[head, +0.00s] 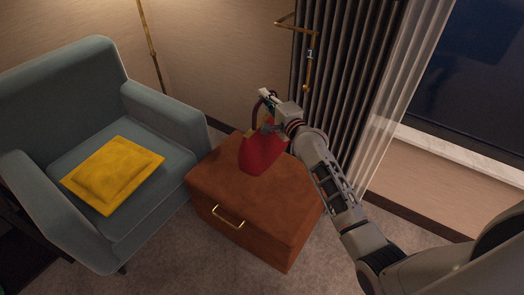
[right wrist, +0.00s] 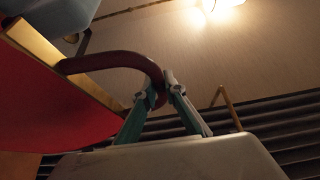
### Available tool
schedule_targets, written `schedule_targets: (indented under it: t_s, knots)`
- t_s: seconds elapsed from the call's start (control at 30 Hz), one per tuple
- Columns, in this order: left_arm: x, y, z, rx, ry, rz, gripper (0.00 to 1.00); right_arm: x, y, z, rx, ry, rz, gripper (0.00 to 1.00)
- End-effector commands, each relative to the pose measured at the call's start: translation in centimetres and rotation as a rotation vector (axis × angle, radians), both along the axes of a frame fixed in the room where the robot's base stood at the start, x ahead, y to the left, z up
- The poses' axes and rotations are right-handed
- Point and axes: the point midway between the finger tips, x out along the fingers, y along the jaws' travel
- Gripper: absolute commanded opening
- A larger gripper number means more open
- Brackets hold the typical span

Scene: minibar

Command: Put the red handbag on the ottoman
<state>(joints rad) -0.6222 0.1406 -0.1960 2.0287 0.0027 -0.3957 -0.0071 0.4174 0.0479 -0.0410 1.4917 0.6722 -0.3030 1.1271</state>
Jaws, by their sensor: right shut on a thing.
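The red handbag (head: 262,155) is upright at the ottoman (head: 240,202), a brown square block with a brass handle on its front. The bag's lower edge appears at the ottoman's top, but I cannot tell whether it touches. My right gripper (head: 265,126) is at the upper part of the bag. In the right wrist view my right gripper (right wrist: 160,92) is shut on the bag's dark red curved handle (right wrist: 125,60), with the red bag body (right wrist: 50,105) at the left. My left gripper is not in view.
A blue-grey armchair (head: 165,117) with a yellow cushion (head: 113,174) stands left of the ottoman. A dark curtain (head: 340,85) and a window are behind and to the right. A brass lamp pole (head: 151,45) rises behind. Carpet is free in front.

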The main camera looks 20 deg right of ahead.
Motion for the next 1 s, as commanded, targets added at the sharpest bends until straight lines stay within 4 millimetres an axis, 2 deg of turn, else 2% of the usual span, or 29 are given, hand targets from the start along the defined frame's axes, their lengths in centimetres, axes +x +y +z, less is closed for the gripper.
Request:
schedule_targets:
  t_s: [0.03,0.23,0.4,0.53,0.77,1.0]
  knots:
    - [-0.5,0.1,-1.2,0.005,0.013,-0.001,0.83,-0.1,0.0,-2.4,-0.003,0.010,0.001,0.00]
    - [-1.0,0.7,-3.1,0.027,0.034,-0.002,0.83,-0.1,-0.1,-7.4,-0.002,0.013,0.000,0.00]
    - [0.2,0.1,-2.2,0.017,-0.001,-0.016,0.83,-0.1,0.0,-10.9,-0.002,0.010,0.000,0.00]
    - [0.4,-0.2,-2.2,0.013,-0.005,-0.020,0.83,-0.1,0.0,-12.4,-0.001,0.006,0.000,0.00]
    - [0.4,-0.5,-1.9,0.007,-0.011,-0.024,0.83,0.0,0.0,-13.1,-0.001,-0.001,-0.001,0.00]
    - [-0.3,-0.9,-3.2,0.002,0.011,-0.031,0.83,-0.1,0.0,-16.9,-0.001,0.007,0.000,0.00]
